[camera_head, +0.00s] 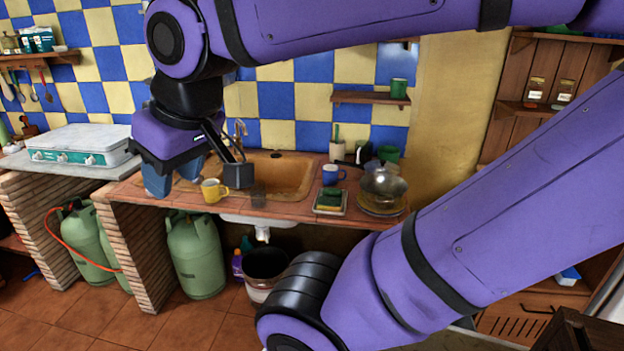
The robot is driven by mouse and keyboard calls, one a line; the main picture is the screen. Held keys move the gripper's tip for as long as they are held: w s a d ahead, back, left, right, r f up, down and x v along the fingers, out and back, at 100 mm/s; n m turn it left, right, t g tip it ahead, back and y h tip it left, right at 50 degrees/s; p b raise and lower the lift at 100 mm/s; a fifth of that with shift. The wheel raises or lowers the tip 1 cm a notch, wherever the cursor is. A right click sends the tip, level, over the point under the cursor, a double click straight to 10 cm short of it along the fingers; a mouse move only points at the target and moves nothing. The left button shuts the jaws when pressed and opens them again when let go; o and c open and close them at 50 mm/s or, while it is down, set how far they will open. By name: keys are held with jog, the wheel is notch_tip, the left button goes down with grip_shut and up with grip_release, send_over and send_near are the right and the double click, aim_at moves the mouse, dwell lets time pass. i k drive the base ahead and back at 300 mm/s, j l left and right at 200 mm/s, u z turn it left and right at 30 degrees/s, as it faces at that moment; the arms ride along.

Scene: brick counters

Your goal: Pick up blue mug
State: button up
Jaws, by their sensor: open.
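The blue mug (332,174) stands upright on the tiled counter, just right of the sink, with its handle toward the right. My gripper (200,180) hangs over the left part of the counter, left of the blue mug and well apart from it. Its jaws are open, with one finger at the left and one at the right near a yellow mug (213,190). Nothing shows held between them. My purple arm crosses the top and right of the view.
The sink (285,176) lies between my gripper and the blue mug. A dish with a green sponge (330,200) is in front of the blue mug. A lidded pot (383,188) stands to its right. A green mug (398,88) sits on the shelf above.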

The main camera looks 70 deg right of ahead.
aim_at(334, 176)
jog(key=l+z, duration=0.15)
jog(key=z, duration=1.35)
